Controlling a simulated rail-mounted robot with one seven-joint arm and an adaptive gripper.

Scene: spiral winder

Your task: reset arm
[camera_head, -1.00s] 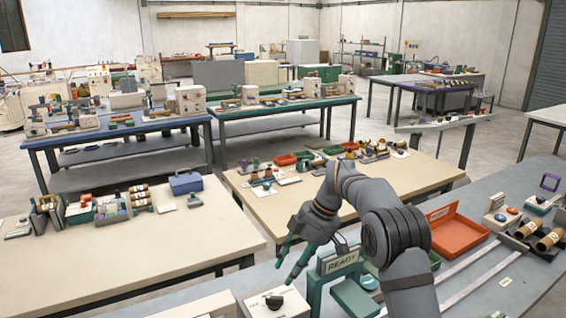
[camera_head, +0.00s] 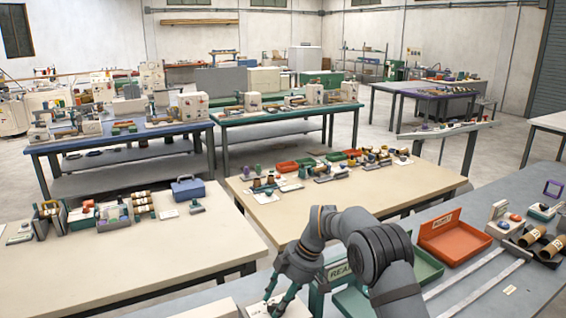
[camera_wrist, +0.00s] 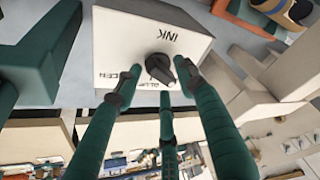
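My gripper (camera_head: 276,302) is low at the front of the grey bench in the head view, pointing down. Its three green fingers are spread. In the wrist view, my gripper (camera_wrist: 160,80) has its fingertips around a dark knob (camera_wrist: 159,67) on a white box (camera_wrist: 125,38) marked INK. The right fingertip overlaps the knob's edge; I cannot tell whether it touches. The fingers partly cover the box's lower lettering. In the head view the gripper hides the knob and most of the box.
A green tray (camera_head: 427,268) and a red-orange tray (camera_head: 455,238) lie to the right. Two pale rails (camera_head: 478,273) run across the bench. A cream table (camera_head: 120,262) with small items stands left.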

